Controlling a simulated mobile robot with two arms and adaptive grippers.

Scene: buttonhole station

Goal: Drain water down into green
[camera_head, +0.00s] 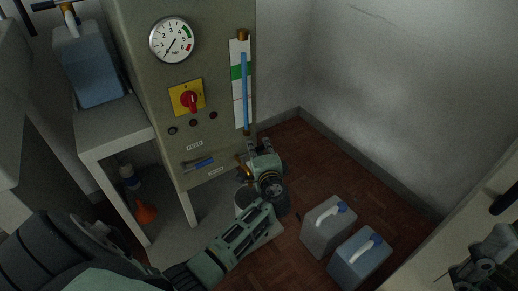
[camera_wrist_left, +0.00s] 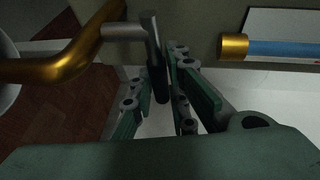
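The sight tube (camera_head: 244,95) on the cabinet front is filled with blue water to near its top brass cap. The water top stands above the green band (camera_head: 236,73). The tube's brass end also shows in the left wrist view (camera_wrist_left: 233,47). My left gripper (camera_head: 264,148) is low at the cabinet's front corner. In the left wrist view, a valve lever with a dark grip (camera_wrist_left: 159,82) lies between its fingers (camera_wrist_left: 160,88), beside a brass pipe (camera_wrist_left: 70,62). Contact is unclear. My right gripper (camera_head: 484,264) seems partly visible at the lower right edge.
A pressure gauge (camera_head: 171,40) and red rotary switch (camera_head: 189,99) are on the cabinet (camera_head: 140,60). Two canisters (camera_head: 327,226) (camera_head: 360,258) stand on the floor.

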